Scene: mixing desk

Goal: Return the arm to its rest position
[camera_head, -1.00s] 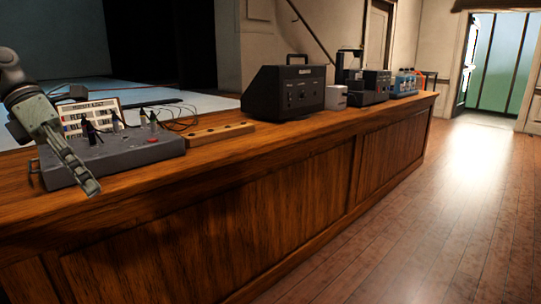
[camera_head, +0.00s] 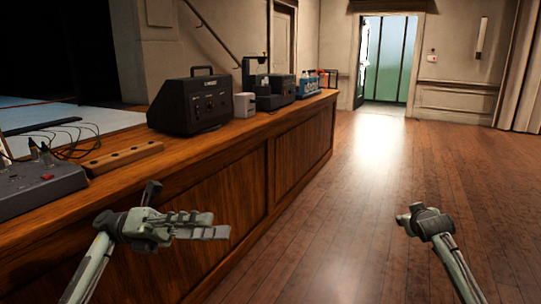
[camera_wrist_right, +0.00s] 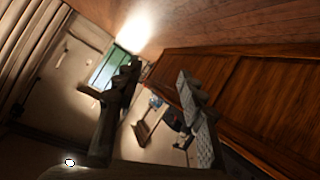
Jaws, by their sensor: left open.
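My left gripper (camera_head: 192,222) is in front of the wooden desk's front panel, low and left of centre in the head view. It is open with nothing in it, and apart from the mixer. My right gripper (camera_head: 426,221) is over the open floor at the right, seen partly end-on. In the right wrist view, its two fingers (camera_wrist_right: 157,75) stand apart with nothing between them. The grey mixing console (camera_head: 40,185) sits on the desk at the left edge, partly cut off, with cables plugged into it.
The long wooden desk (camera_head: 215,150) runs away along the left. A wooden strip with holes (camera_head: 125,158), a black amplifier box (camera_head: 195,105), a small grey box (camera_head: 245,105) and other devices stand on it. The floor (camera_head: 350,220) to the right is clear.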

